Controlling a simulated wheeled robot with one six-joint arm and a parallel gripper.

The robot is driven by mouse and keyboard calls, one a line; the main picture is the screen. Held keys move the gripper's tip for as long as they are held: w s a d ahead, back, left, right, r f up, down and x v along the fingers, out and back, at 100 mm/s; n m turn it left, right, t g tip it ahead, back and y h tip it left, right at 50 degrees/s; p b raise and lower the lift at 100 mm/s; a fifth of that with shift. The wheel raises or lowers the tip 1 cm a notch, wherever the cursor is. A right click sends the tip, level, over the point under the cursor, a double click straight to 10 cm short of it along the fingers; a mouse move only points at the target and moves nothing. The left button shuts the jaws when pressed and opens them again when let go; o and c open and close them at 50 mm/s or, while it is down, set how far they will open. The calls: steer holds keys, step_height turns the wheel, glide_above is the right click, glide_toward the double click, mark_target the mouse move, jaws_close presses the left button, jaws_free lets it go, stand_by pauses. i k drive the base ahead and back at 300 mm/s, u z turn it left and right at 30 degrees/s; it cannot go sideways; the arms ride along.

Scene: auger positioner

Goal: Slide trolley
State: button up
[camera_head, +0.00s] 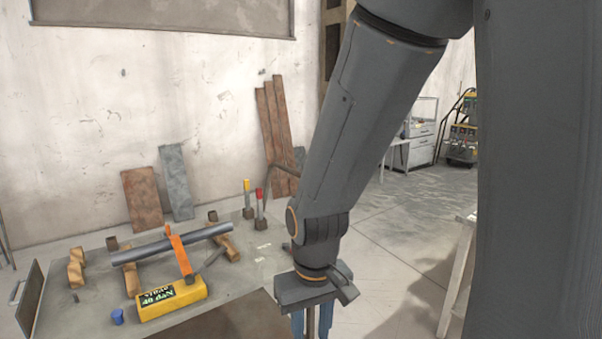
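My gripper (312,322) points down at the bottom of the view, over the right side of the grey work table (90,322). Two blue fingers show with a thin dark upright bar between them. The fingertips are cut off by the lower edge, so I cannot tell whether they grip anything. A wheeled yellow and black cart (462,130) stands far back on the right, well apart from my gripper. I cannot tell whether this is the trolley.
On the table, a grey pipe (150,252) lies across wooden blocks, with an orange bar (179,252) over it. A yellow box (171,299), a blue cup (117,316) and red- and yellow-topped posts stand there. Planks lean on the wall.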

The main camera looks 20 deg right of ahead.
mark_target(228, 298)
steer(key=z, duration=0.6)
steer(key=i, duration=0.5)
steer(key=z, duration=0.65)
steer(key=i, duration=1.2)
steer(key=u, duration=0.8)
